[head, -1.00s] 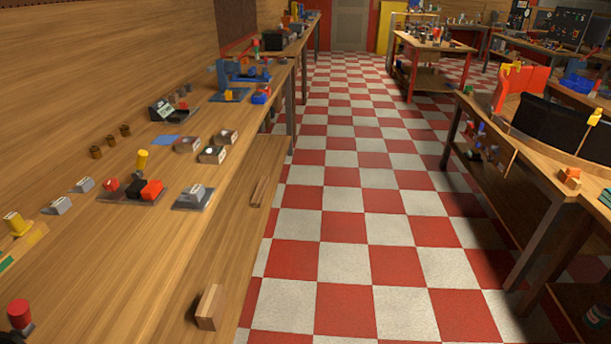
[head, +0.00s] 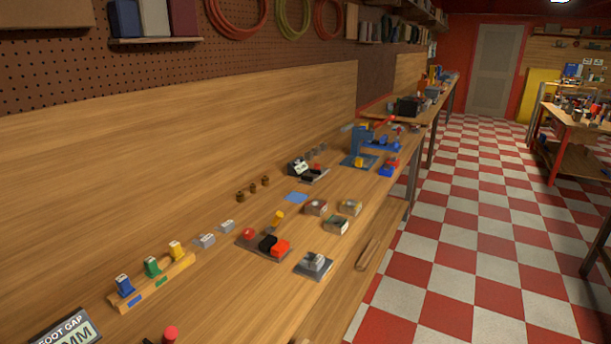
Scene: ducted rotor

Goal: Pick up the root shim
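No label in view names the root shim, so I cannot tell which piece it is. A wooden rack (head: 150,284) at the left of the bench holds a blue piece (head: 125,287), a green piece (head: 152,267) and a yellow piece (head: 176,250), all upright. A dark sign (head: 68,328), partly cut off at the lower left, shows lettering that ends in "OOT GAP" with "MM" below. Two small grey blocks (head: 204,240) sit just right of the rack. Neither of my grippers is in view.
A tray (head: 264,246) with red and black parts, a grey block on a plate (head: 314,264) and a blue press (head: 363,146) stand along the bench. A red knob (head: 170,332) shows at the bottom edge. The checkered floor (head: 460,240) to the right is clear.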

